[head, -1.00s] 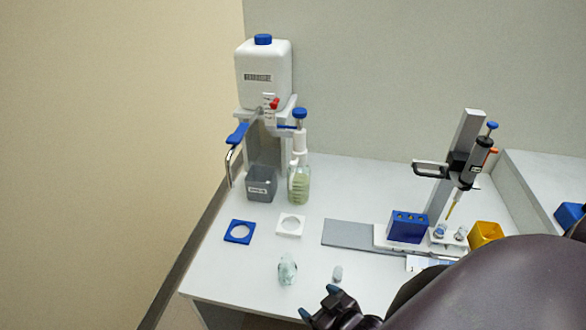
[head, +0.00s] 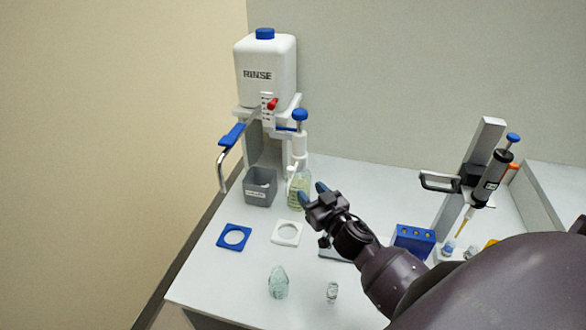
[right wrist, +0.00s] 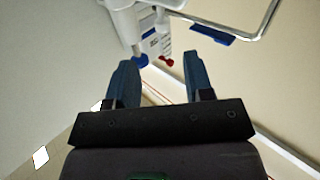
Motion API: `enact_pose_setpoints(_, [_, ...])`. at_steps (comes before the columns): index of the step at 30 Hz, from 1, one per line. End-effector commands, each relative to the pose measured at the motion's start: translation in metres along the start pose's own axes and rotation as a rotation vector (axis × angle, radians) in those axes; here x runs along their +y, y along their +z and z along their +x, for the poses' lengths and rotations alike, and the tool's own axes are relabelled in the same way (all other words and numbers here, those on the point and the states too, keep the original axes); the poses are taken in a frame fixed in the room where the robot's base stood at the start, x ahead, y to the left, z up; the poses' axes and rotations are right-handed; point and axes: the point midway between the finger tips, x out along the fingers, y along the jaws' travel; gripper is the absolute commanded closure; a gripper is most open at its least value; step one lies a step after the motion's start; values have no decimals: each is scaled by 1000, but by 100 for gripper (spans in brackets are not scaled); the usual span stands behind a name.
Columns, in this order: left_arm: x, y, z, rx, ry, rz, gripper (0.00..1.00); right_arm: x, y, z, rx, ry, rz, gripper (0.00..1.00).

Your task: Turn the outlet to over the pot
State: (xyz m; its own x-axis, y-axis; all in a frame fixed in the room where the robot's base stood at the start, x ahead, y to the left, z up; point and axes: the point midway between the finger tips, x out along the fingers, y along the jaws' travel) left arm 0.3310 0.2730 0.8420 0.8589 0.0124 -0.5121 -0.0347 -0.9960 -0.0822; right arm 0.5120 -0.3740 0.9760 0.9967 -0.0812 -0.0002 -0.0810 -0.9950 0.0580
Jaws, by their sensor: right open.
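The outlet (head: 221,170) is a bent metal pipe with a blue handle (head: 232,135), below the white RINSE tank (head: 265,72). Its open end hangs left of the grey pot (head: 260,190), apart from it. In the right wrist view the pipe (right wrist: 271,18) and blue handle (right wrist: 212,34) show at the upper right, beyond the fingers. My right gripper (head: 313,192) is open and empty, in front of the bottle with greenish liquid in the head view. In the right wrist view its fingers (right wrist: 160,62) are spread. My left gripper is not in view.
A blue-topped dispenser bottle (head: 299,185) stands right of the pot. A blue square ring (head: 222,242) and a white one (head: 278,238) lie in front. A glass piece (head: 278,283) stands near the front edge. A pipette stand (head: 485,140) is at the right.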

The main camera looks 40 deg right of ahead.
Motion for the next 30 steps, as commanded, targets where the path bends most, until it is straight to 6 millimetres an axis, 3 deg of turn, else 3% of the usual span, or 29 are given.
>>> enact_pose_setpoints(8, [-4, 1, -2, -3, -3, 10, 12, -1, 0, 11, 2, -4, 60, 52])
enact_pose_setpoints(21, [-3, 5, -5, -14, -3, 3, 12, -1, 0, 78, 1, -3, 58, 52])
enact_pose_setpoints(30, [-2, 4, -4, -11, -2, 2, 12, -1, 0, 105, 1, -2, 59, 52])
